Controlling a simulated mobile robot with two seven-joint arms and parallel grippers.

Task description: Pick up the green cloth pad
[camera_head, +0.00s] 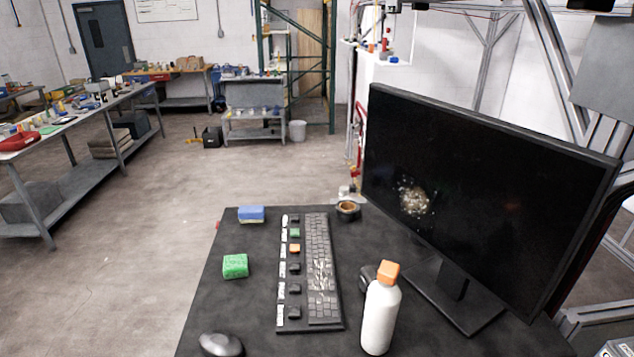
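A bright green pad (236,266), small and block-like, lies on the left part of the black desk (205,310), close to the desk's left edge. Nothing covers it or touches it. Neither of my grippers shows in the head view, so I cannot tell where they are relative to the pad.
A blue sponge-like block (251,214) lies behind the pad and a dark mouse (221,344) in front. A keyboard (322,270) stands to its right, then a white bottle with an orange cap (379,318) and a large monitor (480,190). Desk around the pad is clear.

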